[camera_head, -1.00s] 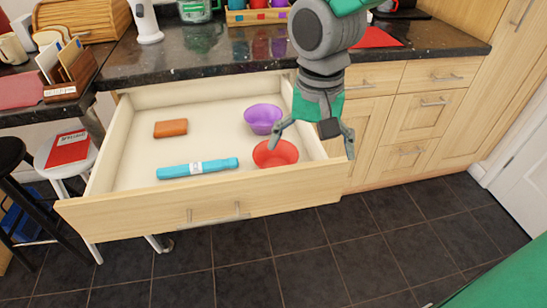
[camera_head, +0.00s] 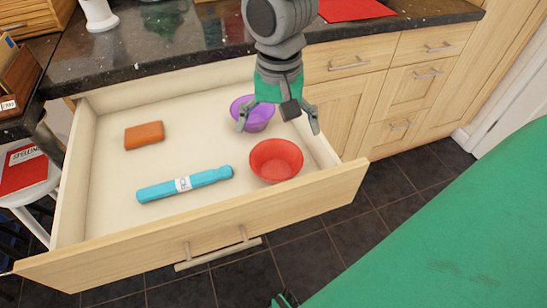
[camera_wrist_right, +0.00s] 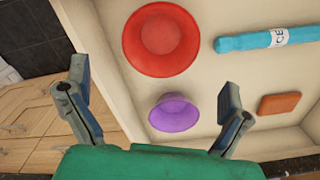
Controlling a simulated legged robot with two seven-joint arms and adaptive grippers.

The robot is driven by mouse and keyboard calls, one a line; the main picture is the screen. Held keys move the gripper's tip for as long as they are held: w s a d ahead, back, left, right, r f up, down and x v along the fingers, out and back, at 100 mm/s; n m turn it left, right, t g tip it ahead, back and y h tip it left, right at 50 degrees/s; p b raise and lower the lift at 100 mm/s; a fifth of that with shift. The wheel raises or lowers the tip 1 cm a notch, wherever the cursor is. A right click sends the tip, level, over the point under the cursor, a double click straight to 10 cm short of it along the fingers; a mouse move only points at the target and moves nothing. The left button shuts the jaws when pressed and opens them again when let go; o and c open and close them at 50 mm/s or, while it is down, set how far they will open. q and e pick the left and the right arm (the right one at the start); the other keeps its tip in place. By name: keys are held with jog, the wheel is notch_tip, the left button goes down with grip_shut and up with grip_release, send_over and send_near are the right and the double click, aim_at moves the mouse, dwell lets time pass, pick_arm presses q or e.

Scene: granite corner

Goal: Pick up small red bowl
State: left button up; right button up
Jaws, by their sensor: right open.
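The small red bowl (camera_head: 276,160) sits upright in the open drawer, near its front right corner. It also shows in the right wrist view (camera_wrist_right: 161,39), ahead of the fingers. My right gripper (camera_head: 279,128) is open and empty above the drawer. In the head view it is just behind the red bowl and partly covers the purple bowl (camera_head: 255,113). In the right wrist view its two fingers (camera_wrist_right: 152,92) are spread wide, with the purple bowl showing between them and nothing held. My left gripper does not show clearly.
The drawer (camera_head: 215,226) also holds a blue tube (camera_head: 185,184) and an orange block (camera_head: 144,135). Its front panel and right wall stand close to the red bowl. A dark granite counter (camera_head: 180,50) lies behind it. The drawer's middle floor is clear.

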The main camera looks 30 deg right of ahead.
send_over(276, 171)
notch_tip(276, 171, down, 4)
jog(key=shift+f+b, duration=0.25)
jog(key=shift+b, duration=0.15)
jog(key=shift+f, duration=0.25)
notch_tip(276, 171, down, 5)
jog(key=shift+w+b, duration=0.1)
jog(key=shift+b, duration=0.9)
jog(key=shift+r, duration=0.1)
jog(key=c, duration=1)
